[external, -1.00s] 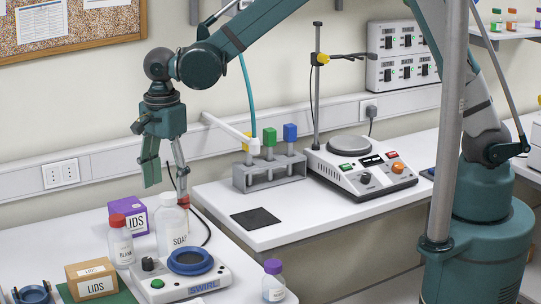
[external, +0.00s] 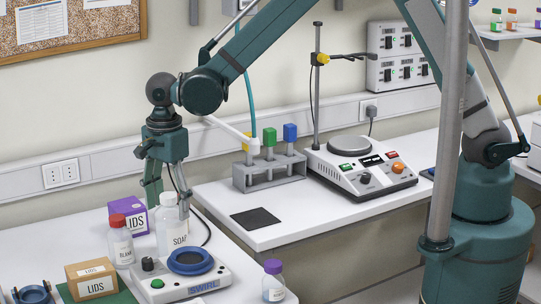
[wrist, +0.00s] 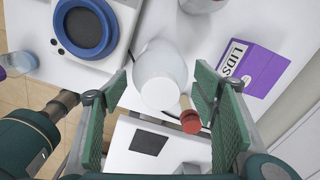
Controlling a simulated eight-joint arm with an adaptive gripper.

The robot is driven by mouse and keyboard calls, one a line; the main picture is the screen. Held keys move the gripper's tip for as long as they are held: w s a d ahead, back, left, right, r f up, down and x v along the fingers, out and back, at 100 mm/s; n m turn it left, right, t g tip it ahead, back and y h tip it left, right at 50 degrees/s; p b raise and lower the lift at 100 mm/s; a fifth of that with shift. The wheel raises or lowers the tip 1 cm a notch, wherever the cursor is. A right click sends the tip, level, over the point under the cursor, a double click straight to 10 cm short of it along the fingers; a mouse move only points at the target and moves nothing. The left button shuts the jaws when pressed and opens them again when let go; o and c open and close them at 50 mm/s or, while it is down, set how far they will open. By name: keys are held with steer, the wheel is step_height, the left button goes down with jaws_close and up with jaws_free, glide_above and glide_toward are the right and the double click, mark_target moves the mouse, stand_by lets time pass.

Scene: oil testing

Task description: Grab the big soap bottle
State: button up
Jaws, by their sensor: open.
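The big soap bottle (external: 172,233) is white with a white cap and the label SOAP. It stands upright on the left table behind the swirl plate. My gripper (external: 169,203) is open and points down, with its fingers around the top of the bottle in the external view. In the wrist view the bottle (wrist: 160,78) shows from above, ahead of the gap between my green finger pads (wrist: 160,118). It looks a little left of the middle of the gap. I cannot tell whether either finger touches it.
The swirl plate (external: 205,277) stands in front of the bottle. A purple-capped bottle (external: 273,285) stands at the front right.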

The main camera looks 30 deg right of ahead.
mark_target(172, 238)
steer(key=shift+f, duration=2.45)
steer(key=shift+f, duration=0.1)
steer(key=shift+f+p, duration=0.7)
steer(key=shift+f, duration=1.75)
steer(key=c, duration=1)
